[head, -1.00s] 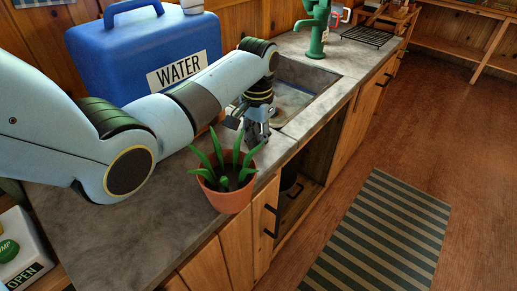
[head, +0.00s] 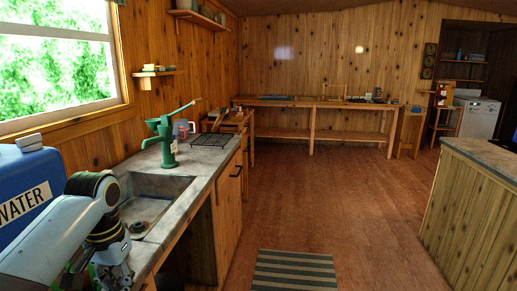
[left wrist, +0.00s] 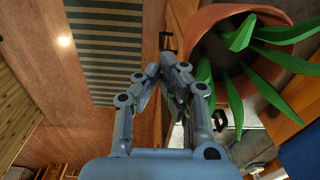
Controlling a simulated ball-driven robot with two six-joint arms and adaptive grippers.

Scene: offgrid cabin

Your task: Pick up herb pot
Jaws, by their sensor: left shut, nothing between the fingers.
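The herb pot, a terracotta pot (left wrist: 205,28) with long green leaves (left wrist: 285,70), fills the upper right of the left wrist view. It appears tilted there because of the camera's angle. My left gripper (left wrist: 160,72) is shut and empty, with its fingertips beside the pot's rim and leaves. In the head view my left gripper (head: 116,276) is at the bottom left, over the counter by the sink. Only a little green, perhaps leaf tips, shows beside it there; the pot itself is out of that view or hidden. My right gripper is in neither view.
The blue water container (head: 28,190) stands left of my arm. The sink (head: 150,195) and green hand pump (head: 166,140) lie beyond the gripper. A striped rug (head: 293,270) lies on open floor. Another counter (head: 485,160) stands at the right.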

